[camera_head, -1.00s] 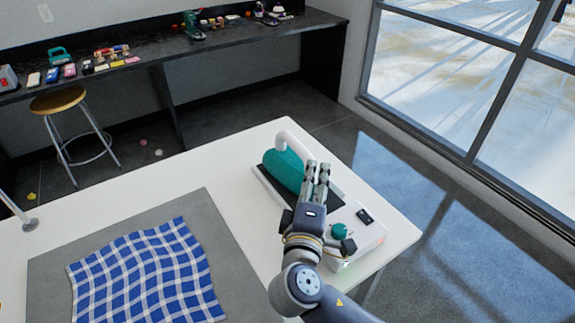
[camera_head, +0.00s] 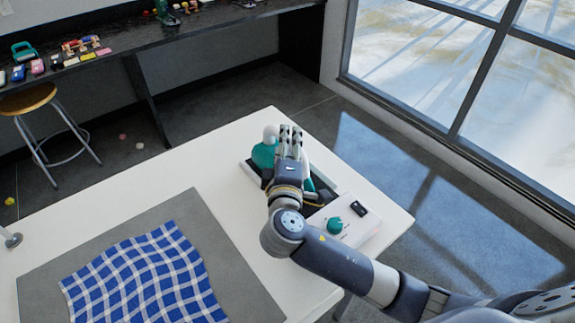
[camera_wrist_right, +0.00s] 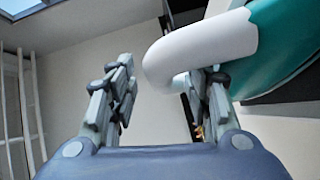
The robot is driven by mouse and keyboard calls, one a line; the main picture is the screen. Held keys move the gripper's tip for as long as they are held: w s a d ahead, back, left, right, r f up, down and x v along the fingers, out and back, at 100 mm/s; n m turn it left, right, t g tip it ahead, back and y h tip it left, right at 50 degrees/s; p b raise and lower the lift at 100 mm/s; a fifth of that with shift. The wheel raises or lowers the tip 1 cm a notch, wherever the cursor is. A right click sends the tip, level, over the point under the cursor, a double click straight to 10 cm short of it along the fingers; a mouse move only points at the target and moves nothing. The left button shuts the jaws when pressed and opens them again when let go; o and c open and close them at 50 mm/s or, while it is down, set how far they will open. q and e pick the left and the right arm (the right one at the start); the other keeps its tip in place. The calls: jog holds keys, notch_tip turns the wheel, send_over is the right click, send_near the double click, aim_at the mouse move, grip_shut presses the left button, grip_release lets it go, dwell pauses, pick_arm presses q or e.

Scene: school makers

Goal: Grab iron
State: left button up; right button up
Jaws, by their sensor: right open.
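The iron (camera_head: 262,154) is teal with a white handle and rests on a dark plate at the far right part of the white table. My right gripper (camera_head: 290,140) is over it in the head view and hides part of its body. In the right wrist view the iron's white handle (camera_wrist_right: 205,48) and teal body (camera_wrist_right: 280,45) are close at the upper right. The right gripper (camera_wrist_right: 165,95) is open there, with the handle's curved end reaching between the fingers near the right finger. I cannot tell whether they touch. My left gripper is out of view.
A white station box (camera_head: 352,212) with a teal knob joins the iron's plate. A blue checked cloth (camera_head: 145,280) lies on a grey mat (camera_head: 215,235) to the left. A stool (camera_head: 28,97) and a dark counter (camera_head: 210,28) with several items stand behind.

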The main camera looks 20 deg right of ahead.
jog(key=shift+w+d, duration=0.2)
jog(key=shift+w, duration=0.35)
jog(key=shift+w+f, duration=0.2)
jog(key=shift+w, duration=0.15)
jog(key=shift+s, duration=0.1)
jog(key=shift+c, duration=0.7)
jog(key=shift+r, duration=0.1)
grip_shut()
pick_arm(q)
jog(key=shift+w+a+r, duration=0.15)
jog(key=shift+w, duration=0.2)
pick_arm(e)
jog(key=shift+r, duration=0.1)
jog(key=shift+r, duration=0.15)
